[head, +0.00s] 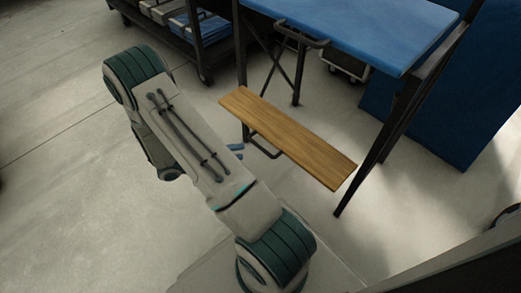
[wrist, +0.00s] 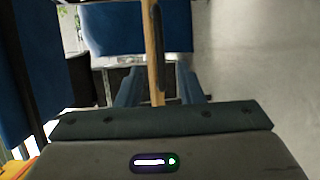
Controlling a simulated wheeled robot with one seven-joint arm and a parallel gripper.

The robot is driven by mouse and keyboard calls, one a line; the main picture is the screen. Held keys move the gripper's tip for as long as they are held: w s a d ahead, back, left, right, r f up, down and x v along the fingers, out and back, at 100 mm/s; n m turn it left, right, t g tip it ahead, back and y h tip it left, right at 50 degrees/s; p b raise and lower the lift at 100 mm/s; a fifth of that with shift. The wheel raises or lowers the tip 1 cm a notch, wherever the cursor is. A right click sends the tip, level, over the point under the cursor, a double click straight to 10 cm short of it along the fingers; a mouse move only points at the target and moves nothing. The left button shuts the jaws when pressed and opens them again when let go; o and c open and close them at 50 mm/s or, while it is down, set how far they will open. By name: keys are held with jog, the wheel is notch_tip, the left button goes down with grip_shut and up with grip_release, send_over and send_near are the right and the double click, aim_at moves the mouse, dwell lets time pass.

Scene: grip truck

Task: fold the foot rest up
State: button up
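The foot rest is a light wooden board (head: 290,137) on the dark-framed stand in the head view. It sticks out nearly flat below the blue top, with a black bar handle (head: 266,150) under its near edge. My gripper (head: 236,148) is mostly hidden behind my arm; a blue finger shows close to the board's left end. In the wrist view the board (wrist: 153,35) appears edge-on, and a dark bar (wrist: 158,75) runs along it. My gripper (wrist: 158,82) is open, with a finger on either side of them and gaps visible. Contact is not visible.
The blue top (head: 365,30) with its own black handle (head: 302,36) overhangs the board. A dark stand leg (head: 385,135) slopes down at the right. A black cart (head: 200,50) stands at the back left. The floor at left is clear.

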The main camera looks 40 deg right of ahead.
aim_at(260, 147)
jog(key=b+x, duration=0.2)
jog(key=x, duration=0.6)
jog(key=shift+s+d+f, duration=0.1)
jog(key=shift+s+d, duration=0.05)
jog(key=shift+d, duration=0.2)
grip_shut()
